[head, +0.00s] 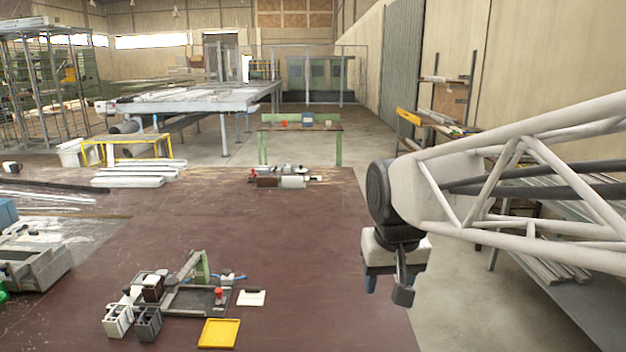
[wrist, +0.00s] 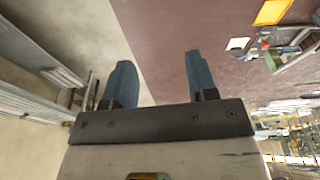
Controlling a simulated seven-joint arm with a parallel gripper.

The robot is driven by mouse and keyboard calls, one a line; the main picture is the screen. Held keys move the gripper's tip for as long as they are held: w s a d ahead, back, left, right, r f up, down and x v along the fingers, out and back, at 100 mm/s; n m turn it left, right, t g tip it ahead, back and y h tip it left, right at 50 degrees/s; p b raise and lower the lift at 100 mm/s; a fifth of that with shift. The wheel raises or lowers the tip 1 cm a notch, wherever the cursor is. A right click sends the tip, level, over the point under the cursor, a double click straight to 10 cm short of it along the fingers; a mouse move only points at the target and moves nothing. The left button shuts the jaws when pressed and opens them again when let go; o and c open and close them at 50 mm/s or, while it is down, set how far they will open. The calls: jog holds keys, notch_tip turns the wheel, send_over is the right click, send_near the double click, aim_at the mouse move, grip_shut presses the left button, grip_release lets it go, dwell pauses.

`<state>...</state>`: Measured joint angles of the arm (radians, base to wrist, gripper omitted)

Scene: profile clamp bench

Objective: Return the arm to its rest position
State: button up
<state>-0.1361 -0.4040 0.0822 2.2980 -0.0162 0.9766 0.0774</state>
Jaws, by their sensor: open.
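My gripper (head: 388,287) hangs at the right of the head view, beyond the right edge of the brown bench (head: 270,260). In the wrist view my gripper (wrist: 158,82) shows two blue fingers spread apart with nothing between them. Below the fingers are the bench edge and the floor. The clamp fixture (head: 195,290) with its green upright and red knob stands on the bench at the lower middle, well to the left of my gripper. It also shows at the upper right of the wrist view (wrist: 295,45).
A yellow tray (head: 219,333) and a white card (head: 251,297) lie beside the fixture. Grey and dark profile blocks (head: 148,322) stand at its left. More parts (head: 290,181) lie at the bench's far edge. The bench between fixture and gripper is clear.

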jog(key=s+d+f, duration=0.2)
jog(key=s+d, duration=0.1)
jog(key=s, duration=0.3)
jog(key=s+d+f+m, duration=0.1)
jog(key=s+d+f, duration=0.2)
jog(key=s, duration=0.4)
jog(key=shift+s+f, duration=0.2)
jog(key=shift+f, duration=0.15)
